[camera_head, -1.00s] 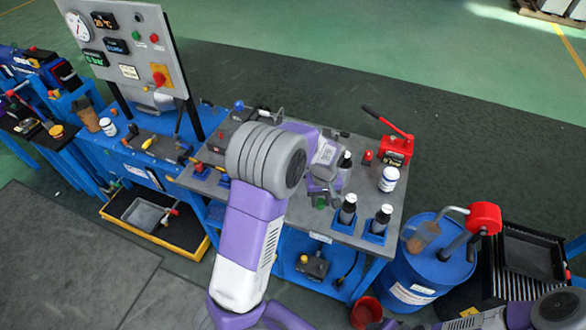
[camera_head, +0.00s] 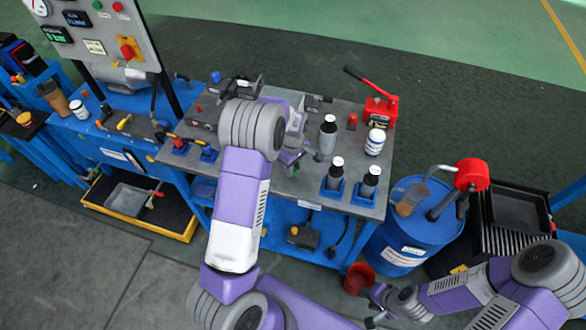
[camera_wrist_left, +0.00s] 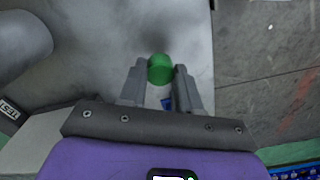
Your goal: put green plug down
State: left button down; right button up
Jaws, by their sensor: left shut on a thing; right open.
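The green plug (camera_wrist_left: 160,68) shows in the left wrist view between my left gripper's fingertips (camera_wrist_left: 161,80), over a grey surface. My left gripper (camera_head: 291,165) is shut on it, above the grey bench top (camera_head: 235,172) in the head view. My left arm covers part of the bench there, and I cannot make out the plug in that view. Whether the plug touches the bench is unclear. My right gripper (camera_head: 372,303) is open and empty, low at the right beside the red bucket (camera_head: 358,278).
Dark bottles stand at the bench's right side, two in blue holders (camera_head: 334,184) (camera_head: 367,188) and one behind them (camera_head: 327,135). Beyond are a white jar (camera_head: 375,142) and a red jack (camera_head: 381,109). A blue drum (camera_head: 402,233) stands right of the bench.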

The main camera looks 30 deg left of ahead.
pick_arm(q)
jog(key=shift+w+f, duration=0.1)
jog(key=shift+f, duration=0.75)
jog(key=c, duration=0.8)
grip_release()
jog(key=shift+f, duration=0.1)
jog(key=shift+r, duration=0.25)
notch_tip(320, 180, up, 12)
jog(key=shift+f+p, duration=0.1)
jog(key=shift+p, duration=0.85)
